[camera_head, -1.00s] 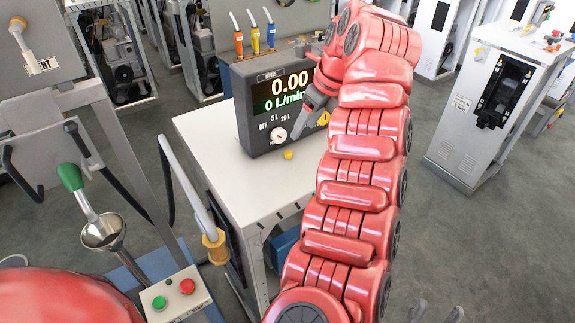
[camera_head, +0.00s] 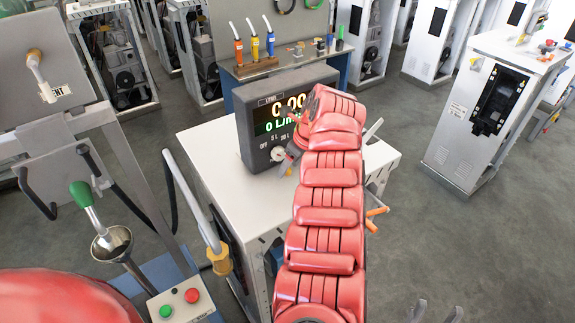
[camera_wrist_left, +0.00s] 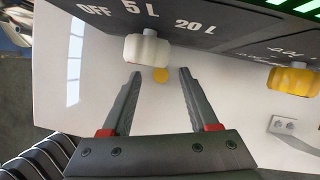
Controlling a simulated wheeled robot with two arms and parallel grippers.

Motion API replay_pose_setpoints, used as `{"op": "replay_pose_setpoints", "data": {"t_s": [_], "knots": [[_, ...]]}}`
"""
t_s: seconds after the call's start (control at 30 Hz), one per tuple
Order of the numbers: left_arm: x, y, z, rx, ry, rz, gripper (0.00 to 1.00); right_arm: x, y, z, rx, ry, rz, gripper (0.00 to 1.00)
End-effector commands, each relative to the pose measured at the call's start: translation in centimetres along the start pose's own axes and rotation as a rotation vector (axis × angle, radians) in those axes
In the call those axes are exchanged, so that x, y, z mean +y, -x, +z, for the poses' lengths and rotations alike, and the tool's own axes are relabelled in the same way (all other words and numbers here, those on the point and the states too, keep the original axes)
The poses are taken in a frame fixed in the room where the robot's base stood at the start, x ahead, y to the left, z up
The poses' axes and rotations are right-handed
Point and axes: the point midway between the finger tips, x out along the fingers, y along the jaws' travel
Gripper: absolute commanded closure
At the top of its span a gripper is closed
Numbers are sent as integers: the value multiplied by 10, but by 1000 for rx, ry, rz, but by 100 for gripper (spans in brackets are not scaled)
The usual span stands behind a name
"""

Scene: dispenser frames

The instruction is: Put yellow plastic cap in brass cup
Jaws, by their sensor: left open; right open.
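The yellow plastic cap (camera_wrist_left: 160,75) lies on the white table top (camera_head: 215,172), below the white knob of the dispenser box. In the left wrist view it sits between the fingertips of my left gripper (camera_wrist_left: 160,71), slightly beyond them, with a gap on both sides. My right gripper (camera_head: 434,312) is open and empty at the bottom edge.
The dark dispenser box (camera_head: 252,148) with a lit display stands on the table, close behind my left gripper. Its white knob (camera_wrist_left: 147,48) and yellow knob (camera_wrist_left: 292,81) stick out. A metal funnel (camera_head: 112,243) is further left.

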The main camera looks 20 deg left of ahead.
Motion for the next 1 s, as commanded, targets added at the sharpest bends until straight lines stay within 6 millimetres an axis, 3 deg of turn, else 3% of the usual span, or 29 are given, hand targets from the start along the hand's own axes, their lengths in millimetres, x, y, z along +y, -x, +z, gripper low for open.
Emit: {"op": "replay_pose_setpoints", "data": {"t_s": [0.3, 0.67, 1.0], "knots": [[-1, -6, -1, -1, -1, -3, 40, 0, -3, 0, 0, 0, 0, 46], [0, -6, 0, -1, 0, -2, 100, 0, -3, 0, 0, 0, 0, 46], [0, -6, 0, -1, 0, -2, 100, 0, -3, 0, 0, 0, 0, 46]]}}
